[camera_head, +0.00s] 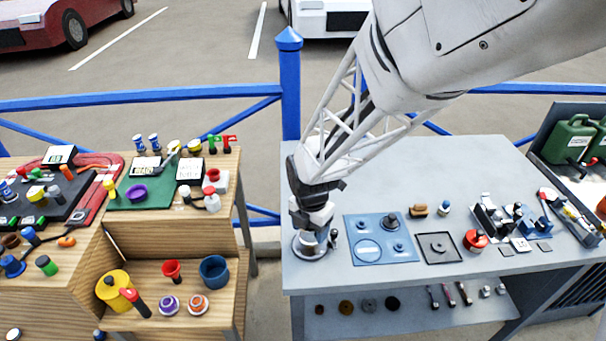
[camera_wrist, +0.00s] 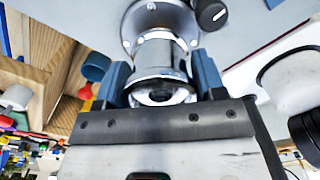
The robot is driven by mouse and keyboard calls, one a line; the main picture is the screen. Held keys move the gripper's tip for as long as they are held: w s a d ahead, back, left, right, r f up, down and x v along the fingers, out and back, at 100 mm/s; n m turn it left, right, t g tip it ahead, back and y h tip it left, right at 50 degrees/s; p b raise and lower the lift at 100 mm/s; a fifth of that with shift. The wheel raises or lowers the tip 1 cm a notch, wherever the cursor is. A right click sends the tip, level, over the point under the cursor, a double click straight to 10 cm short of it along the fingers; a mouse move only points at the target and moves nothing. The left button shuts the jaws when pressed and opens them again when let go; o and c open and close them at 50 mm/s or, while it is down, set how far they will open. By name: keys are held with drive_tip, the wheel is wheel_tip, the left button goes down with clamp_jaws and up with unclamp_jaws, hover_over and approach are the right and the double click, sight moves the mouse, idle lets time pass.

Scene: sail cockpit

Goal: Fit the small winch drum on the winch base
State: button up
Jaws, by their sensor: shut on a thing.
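The small winch drum (camera_wrist: 160,62) is a shiny metal cylinder with a flared rim and a dark hollow in its near end. My gripper (camera_wrist: 160,88) has its blue fingers shut on either side of it. The winch base (camera_wrist: 128,44) is a round metal flange with bolts, directly beyond the drum in the wrist view. In the head view my gripper (camera_head: 316,238) points down over the winch base (camera_head: 299,250) at the grey table's left end. The drum appears in line with the base; whether it is fully seated I cannot tell.
A black knob (camera_wrist: 211,14) stands close beside the base. Right of it on the grey table (camera_head: 400,285) lie a blue panel (camera_head: 367,222) with round fittings and a dark square plate (camera_head: 437,260). A wooden stepped stand (camera_head: 195,262) with many small objects is at left.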

drive_tip(key=shift+f, duration=1.2)
idle(0.7)
drive_tip(key=o, duration=1.2)
drive_tip(key=shift+o, duration=0.3)
drive_tip(key=shift+r, duration=0.2)
drive_tip(key=shift+r, duration=4.05)
